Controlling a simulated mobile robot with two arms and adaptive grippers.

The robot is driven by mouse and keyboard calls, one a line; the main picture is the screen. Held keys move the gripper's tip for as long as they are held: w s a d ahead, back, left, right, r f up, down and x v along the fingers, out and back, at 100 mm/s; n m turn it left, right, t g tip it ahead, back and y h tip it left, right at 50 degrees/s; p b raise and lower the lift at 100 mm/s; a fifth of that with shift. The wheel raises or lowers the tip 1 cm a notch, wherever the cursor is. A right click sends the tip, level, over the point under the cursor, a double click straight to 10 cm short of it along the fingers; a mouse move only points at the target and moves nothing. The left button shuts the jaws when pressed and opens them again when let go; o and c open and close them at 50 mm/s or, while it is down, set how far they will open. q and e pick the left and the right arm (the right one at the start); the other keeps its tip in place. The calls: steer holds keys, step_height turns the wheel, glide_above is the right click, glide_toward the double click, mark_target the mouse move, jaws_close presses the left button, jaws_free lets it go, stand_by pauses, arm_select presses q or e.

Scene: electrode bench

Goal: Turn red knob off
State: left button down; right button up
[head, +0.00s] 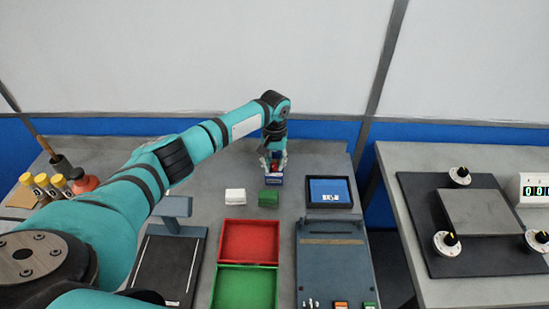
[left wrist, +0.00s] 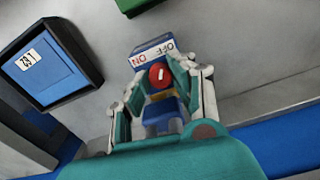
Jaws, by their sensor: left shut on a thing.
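The red knob (left wrist: 158,74) sits on a small blue box with a white label reading ON and OFF (left wrist: 152,54) in the left wrist view. In the head view the blue box (head: 274,181) stands at the back of the bench, with the red knob (head: 274,168) partly hidden by the gripper. My left gripper (head: 273,165) reaches down over the box and is shut on the red knob. Its fingers (left wrist: 160,85) stand on both sides of the knob in the left wrist view. My right gripper is not in view.
A screen device (head: 329,192) stands right of the box. A red tray (head: 249,241) and a green tray (head: 245,288) are nearer. A blue-grey panel (head: 335,262) lies to the right.

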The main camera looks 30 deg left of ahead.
mark_target(274, 165)
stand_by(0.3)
arm_select(q)
steer(key=c, duration=1.1)
jaws_free()
step_height(274, 165, up, 12)
